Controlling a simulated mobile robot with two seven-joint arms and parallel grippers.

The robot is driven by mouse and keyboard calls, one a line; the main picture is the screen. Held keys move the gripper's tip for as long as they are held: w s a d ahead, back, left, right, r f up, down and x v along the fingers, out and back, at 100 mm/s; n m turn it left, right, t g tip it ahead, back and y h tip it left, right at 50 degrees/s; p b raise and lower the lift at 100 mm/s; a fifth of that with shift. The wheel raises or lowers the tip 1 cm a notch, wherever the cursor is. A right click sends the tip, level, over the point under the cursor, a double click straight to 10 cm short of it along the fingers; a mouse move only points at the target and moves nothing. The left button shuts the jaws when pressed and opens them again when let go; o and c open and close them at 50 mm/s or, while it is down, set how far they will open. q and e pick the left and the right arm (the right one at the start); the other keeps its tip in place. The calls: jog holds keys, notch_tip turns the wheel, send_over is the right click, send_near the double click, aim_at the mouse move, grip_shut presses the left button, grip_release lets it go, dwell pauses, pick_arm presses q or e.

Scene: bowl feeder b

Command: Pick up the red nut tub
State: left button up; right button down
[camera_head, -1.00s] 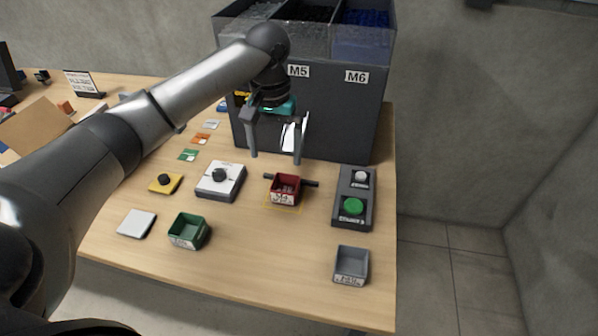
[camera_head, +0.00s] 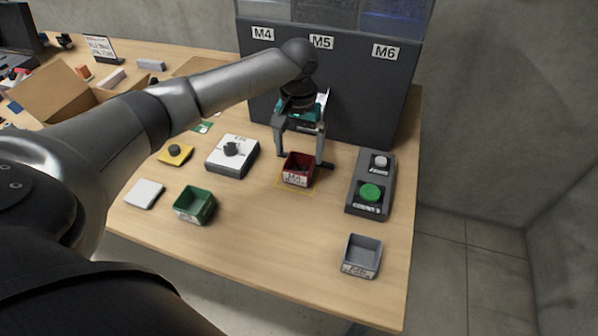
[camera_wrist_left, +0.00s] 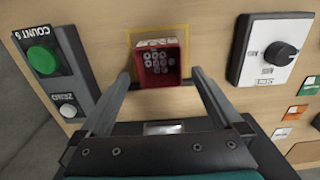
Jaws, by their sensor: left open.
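The red nut tub (camera_head: 297,171) stands upright on the table, by a yellow outline in front of the dark feeder. In the left wrist view the red tub (camera_wrist_left: 159,66) holds several grey nuts and has a white label on its front. My left gripper (camera_head: 299,162) is open, pointing down just behind the tub, with one finger on either side. In the left wrist view the open fingers (camera_wrist_left: 160,80) reach towards the tub's sides, with gaps visible on both sides. My right gripper is not in view.
The feeder (camera_head: 350,95) labelled M4, M5 and M6 stands close behind. A button box (camera_head: 362,207) is right of the tub and a dial box (camera_head: 228,168) left. A green tub (camera_head: 195,205) and a grey tub (camera_head: 362,256) stand nearer. The front middle is clear.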

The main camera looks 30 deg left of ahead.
aim_at(299, 164)
pick_arm(q)
notch_tip(299, 164, down, 5)
jog(key=shift+r+b, duration=0.1)
jog(key=shift+b, duration=0.65)
jog(key=c, duration=1.2)
